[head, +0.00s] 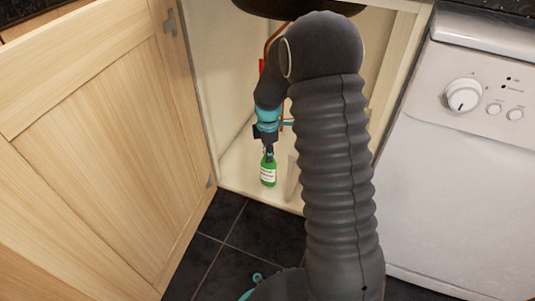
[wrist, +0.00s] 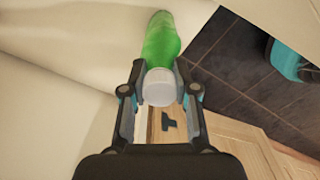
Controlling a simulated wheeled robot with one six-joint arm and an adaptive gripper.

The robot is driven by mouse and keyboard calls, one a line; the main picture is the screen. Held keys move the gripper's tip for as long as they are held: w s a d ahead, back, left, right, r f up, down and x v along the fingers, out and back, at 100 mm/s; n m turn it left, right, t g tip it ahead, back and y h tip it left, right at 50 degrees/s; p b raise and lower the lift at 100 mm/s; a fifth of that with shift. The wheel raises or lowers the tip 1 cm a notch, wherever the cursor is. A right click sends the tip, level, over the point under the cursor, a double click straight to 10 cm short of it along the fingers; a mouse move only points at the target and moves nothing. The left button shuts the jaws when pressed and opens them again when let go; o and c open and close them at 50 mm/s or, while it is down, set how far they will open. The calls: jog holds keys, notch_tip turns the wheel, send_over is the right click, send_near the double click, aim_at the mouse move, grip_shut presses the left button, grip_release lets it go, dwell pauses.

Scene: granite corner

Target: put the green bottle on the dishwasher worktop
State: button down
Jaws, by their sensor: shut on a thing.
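The green bottle (head: 268,172) with a white label stands upright on the floor of the open under-sink cupboard, near its front edge. My gripper (head: 268,150) reaches down from above and is shut on the bottle's top. In the wrist view the fingers of my gripper (wrist: 160,90) lie on both sides of the white cap of the green bottle (wrist: 161,40). I cannot tell whether the bottle still touches the cupboard floor. The dishwasher (head: 470,150) is at the right, and a strip of dark worktop (head: 500,7) shows above it.
The cupboard door (head: 90,150) stands wide open at the left. A dark sink basin (head: 290,7) hangs above the opening, with pipes behind my arm. The cupboard's right side panel (head: 405,60) stands between the opening and the dishwasher. Dark floor tiles (head: 245,235) lie in front.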

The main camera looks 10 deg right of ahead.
jog(key=shift+f, duration=0.3)
jog(key=c, duration=0.9)
grip_release()
jog(key=shift+f, duration=0.1)
notch_tip(320, 180, up, 14)
jog(key=p, duration=0.2)
jog(key=s+r+m+t, duration=0.1)
jog(key=s+r+m, duration=0.3)
jog(key=s+r, duration=0.35)
jog(key=s+r+m+t, duration=0.1)
jog(key=s+r+m, duration=0.1)
jog(key=s+m, duration=0.2)
jog(key=s+r+m+t, duration=0.2)
jog(key=s+m, duration=0.2)
jog(key=s, duration=0.7)
jog(key=s+r+m+t, duration=0.1)
jog(key=s+r+m, duration=0.2)
jog(key=s+m, duration=0.2)
jog(key=shift+s+d+t, duration=0.1)
jog(key=shift+s+t, duration=0.2)
jog(key=shift+s, duration=0.95)
jog(key=shift+s+f, duration=0.15)
jog(key=shift+s, duration=0.1)
jog(key=shift+c, duration=1.1)
jog(key=shift+a+m, duration=0.25)
jog(key=shift+m, duration=0.05)
